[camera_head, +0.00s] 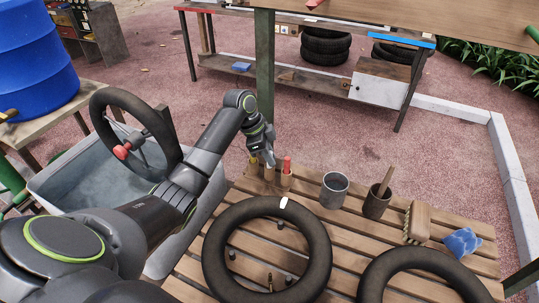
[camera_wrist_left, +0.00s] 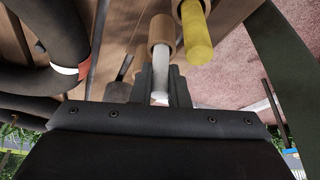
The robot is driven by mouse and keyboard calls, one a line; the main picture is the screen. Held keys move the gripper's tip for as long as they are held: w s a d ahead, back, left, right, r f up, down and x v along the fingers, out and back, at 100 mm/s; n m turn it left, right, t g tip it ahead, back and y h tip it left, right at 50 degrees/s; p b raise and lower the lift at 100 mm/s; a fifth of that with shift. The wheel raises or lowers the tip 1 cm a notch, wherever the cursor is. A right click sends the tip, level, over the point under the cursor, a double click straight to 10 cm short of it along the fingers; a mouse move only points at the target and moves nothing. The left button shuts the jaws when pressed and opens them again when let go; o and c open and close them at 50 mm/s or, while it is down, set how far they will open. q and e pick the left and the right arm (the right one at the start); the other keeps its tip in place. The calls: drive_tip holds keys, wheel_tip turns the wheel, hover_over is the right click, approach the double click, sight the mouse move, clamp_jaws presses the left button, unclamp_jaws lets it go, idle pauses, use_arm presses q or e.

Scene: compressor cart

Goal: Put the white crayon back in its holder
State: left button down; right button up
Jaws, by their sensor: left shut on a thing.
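My left gripper (camera_head: 268,160) is shut on the white crayon, low over the back edge of the slatted table. In the left wrist view the white crayon (camera_wrist_left: 160,85) lies between the two fingers, in line with a wooden holder (camera_wrist_left: 162,32). Its far end meets the mouth of this holder; how deep it sits I cannot tell. The crayon is hidden behind the fingers in the head view. A yellow crayon (camera_wrist_left: 197,35) stands in the neighbouring holder, and a red crayon (camera_head: 287,163) stands in a holder on the right. My right gripper is not in view.
The slatted table (camera_head: 345,235) also carries a tire (camera_head: 222,266), a metal cup (camera_head: 335,190), a brown pot (camera_head: 376,204), a brush (camera_head: 418,222) and a blue cloth (camera_head: 462,242). A grey water tub (camera_head: 62,205) stands left. A green post (camera_head: 265,75) rises behind the gripper.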

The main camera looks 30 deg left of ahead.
use_arm(q)
drive_tip(key=c, duration=1.4)
unclamp_jaws()
drive_tip(key=shift+f, duration=0.1)
drive_tip(key=b+v, duration=0.1)
drive_tip(key=v, duration=1.1)
drive_tip(key=shift+r, duration=0.25)
